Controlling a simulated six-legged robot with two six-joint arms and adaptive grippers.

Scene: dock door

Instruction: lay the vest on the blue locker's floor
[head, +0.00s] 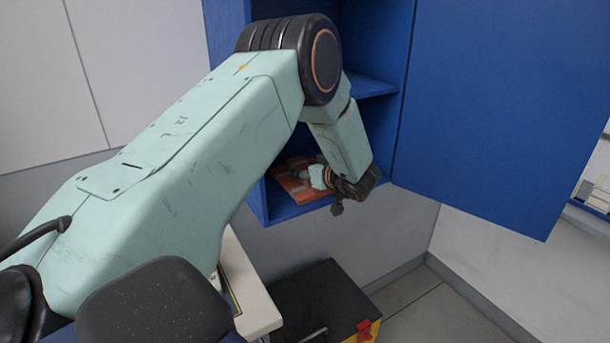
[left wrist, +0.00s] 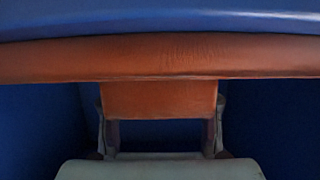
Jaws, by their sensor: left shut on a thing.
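The blue locker (head: 288,212) is on the wall with its door (head: 500,110) swung open to the right. The orange-red vest (head: 291,184) is in its lower compartment, low over the floor; my arm hides part of it. My left gripper (head: 318,177) reaches into that compartment and is shut on the vest. In the left wrist view the vest (left wrist: 160,58) spans the picture as a folded band, with a part of it between the fingers of the left gripper (left wrist: 160,110). I cannot tell whether the vest touches the floor. My right gripper is not in view.
A shelf (head: 372,87) of the locker lies above the compartment. Below the locker stand a black case (head: 320,300) with a yellow and red part and a pale table edge (head: 250,295). The floor to the right is clear.

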